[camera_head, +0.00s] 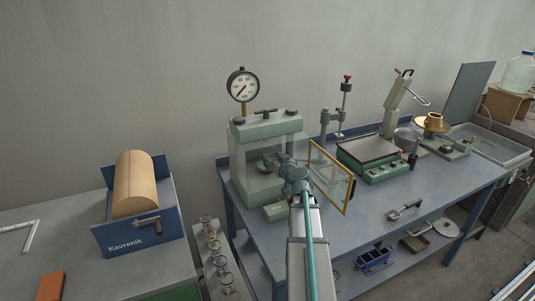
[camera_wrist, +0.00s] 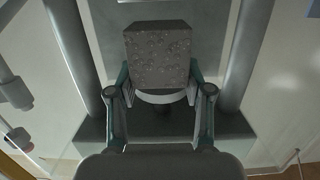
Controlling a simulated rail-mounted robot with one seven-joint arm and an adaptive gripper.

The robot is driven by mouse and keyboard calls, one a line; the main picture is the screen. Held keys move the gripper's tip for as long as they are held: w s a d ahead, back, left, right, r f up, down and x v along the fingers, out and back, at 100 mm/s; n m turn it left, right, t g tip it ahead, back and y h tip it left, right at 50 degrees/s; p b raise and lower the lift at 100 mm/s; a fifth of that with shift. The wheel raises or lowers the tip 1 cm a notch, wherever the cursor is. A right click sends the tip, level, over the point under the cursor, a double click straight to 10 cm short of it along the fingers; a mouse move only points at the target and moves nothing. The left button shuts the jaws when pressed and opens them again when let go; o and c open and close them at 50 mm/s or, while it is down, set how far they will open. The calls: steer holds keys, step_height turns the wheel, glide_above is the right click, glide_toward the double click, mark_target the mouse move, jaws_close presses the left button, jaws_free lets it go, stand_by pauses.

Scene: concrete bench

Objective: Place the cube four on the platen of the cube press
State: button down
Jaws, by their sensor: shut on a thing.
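The cube press (camera_head: 265,135) stands at the left end of the blue bench, with its guard door (camera_head: 330,178) swung open to the right. My gripper (camera_head: 276,164) reaches into the press from the front. In the wrist view my gripper (camera_wrist: 161,86) is shut on cube four (camera_wrist: 158,57), a grey, pitted concrete cube held at its lower sides. The cube sits between the two press columns. A pale round platen (camera_wrist: 161,97) shows just below the cube; I cannot tell whether they touch. In the head view my gripper and the press hide the cube.
A dial gauge (camera_head: 242,86) tops the press. A balance (camera_head: 372,157) and a stand (camera_head: 340,110) are to the right on the bench. A scoop (camera_head: 404,210) lies near the front edge. A Kavrenik box (camera_head: 140,215) stands on the left table. The bench's front middle is mostly clear.

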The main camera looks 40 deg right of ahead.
mark_target(268, 155)
steer(key=x, duration=0.2)
steer(key=r+p+x, duration=0.1)
steer(key=x, duration=0.2)
steer(key=shift+p, duration=0.3)
steer(key=shift+s+f, duration=0.1)
steer(key=shift+f, duration=0.8)
steer(key=shift+f, duration=0.1)
steer(key=shift+c, duration=2.4)
jaws_free()
